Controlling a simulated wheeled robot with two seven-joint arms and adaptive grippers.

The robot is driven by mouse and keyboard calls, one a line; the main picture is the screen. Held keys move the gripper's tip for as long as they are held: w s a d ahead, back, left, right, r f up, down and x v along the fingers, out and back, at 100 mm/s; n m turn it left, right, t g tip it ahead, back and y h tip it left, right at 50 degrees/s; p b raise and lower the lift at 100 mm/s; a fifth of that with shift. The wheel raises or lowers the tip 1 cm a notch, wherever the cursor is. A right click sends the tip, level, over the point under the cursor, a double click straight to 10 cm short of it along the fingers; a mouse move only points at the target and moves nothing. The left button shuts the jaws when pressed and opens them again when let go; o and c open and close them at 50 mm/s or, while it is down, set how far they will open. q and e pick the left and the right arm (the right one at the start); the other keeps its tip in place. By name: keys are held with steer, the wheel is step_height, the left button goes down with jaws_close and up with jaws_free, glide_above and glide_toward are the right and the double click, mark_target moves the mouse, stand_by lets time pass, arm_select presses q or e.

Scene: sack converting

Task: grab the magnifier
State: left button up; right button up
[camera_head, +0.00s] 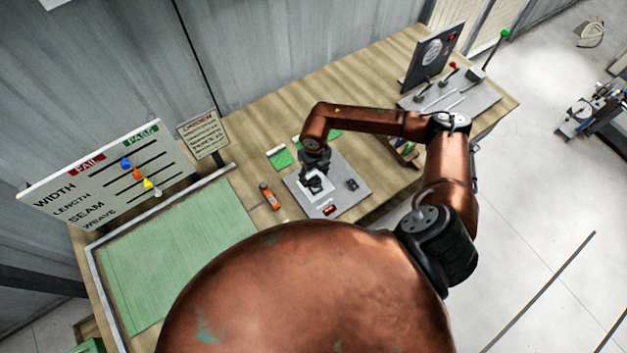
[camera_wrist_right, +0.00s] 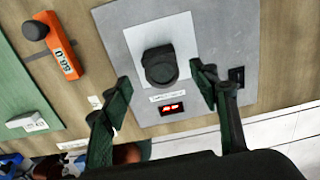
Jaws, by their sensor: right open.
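A dark, stubby thing with a rounded top, which looks like the magnifier (camera_wrist_right: 160,66), sits on a pale square plate (camera_wrist_right: 187,35) set on a grey instrument base (camera_wrist_right: 215,22). In the head view my right gripper (camera_head: 314,184) is low over this plate and hides most of what is there. In the wrist view the right gripper (camera_wrist_right: 160,78) is open, its two fingers apart on either side of the dark thing in the picture. Contact cannot be told. My left gripper is not in view.
The base carries a red display (camera_wrist_right: 172,108) and a small black block (camera_head: 351,185). An orange handheld tool (camera_head: 268,195) lies to the left, beside a green mat (camera_head: 170,255). A sign board (camera_head: 110,175) stands behind the mat. A dark upright panel (camera_head: 432,55) stands at the far right.

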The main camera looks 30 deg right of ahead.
mark_target(315, 180)
step_height(315, 180, down, 4)
steer(key=shift+w+d+r+p, duration=0.1)
steer(key=shift+r+p, duration=0.05)
steer(key=shift+p, duration=0.5)
steer(key=shift+f, duration=0.4)
steer(key=c, duration=1.3)
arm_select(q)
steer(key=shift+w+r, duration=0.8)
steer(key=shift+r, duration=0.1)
